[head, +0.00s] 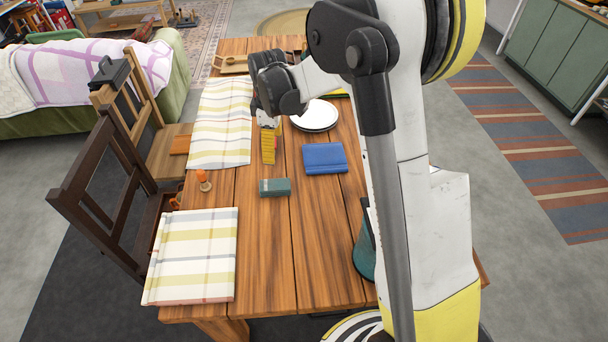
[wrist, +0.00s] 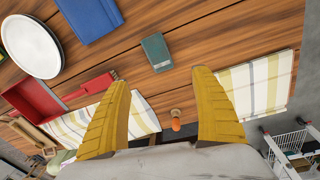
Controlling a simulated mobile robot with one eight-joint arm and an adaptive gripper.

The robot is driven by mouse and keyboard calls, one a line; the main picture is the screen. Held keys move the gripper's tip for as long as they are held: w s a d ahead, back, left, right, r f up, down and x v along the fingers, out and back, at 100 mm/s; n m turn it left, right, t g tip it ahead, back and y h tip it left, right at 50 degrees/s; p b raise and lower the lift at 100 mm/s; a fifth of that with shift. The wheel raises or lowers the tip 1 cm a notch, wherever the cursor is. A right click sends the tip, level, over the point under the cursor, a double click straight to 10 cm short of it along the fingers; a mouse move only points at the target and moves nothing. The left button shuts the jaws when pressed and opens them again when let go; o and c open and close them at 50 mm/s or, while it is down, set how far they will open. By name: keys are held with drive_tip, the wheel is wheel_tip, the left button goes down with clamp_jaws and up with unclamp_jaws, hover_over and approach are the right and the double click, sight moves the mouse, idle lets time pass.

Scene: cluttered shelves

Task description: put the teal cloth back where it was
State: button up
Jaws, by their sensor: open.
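A small teal folded block (head: 274,187), which looks like the teal cloth, lies flat on the wooden table (head: 265,265) near its middle. It also shows in the wrist view (wrist: 156,52), beyond my fingertips and apart from them. My gripper (head: 268,158) is above the table, farther back than the teal block in the head view. Its yellow fingers stand wide apart in the wrist view (wrist: 160,78), with nothing between them.
A larger blue folded cloth (head: 324,158) and white plates (head: 315,116) lie nearby. Striped cloths (head: 192,260) (head: 220,125) cover the left side. A small orange-topped item (head: 203,180) stands between them. A red tray (wrist: 32,102) shows in the wrist view. A dark teal object (head: 364,250) is partly hidden by my arm.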

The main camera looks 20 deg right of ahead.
drive_tip(key=s+r+m+t, duration=0.4)
drive_tip(key=s+r+m, duration=0.4)
drive_tip(key=s+r, duration=0.9)
drive_tip(key=s+f+m+t, duration=0.2)
drive_tip(key=s+f+m, duration=0.1)
drive_tip(key=s, duration=0.7)
drive_tip(key=shift+f+m, duration=0.15)
drive_tip(key=shift+m, duration=0.35)
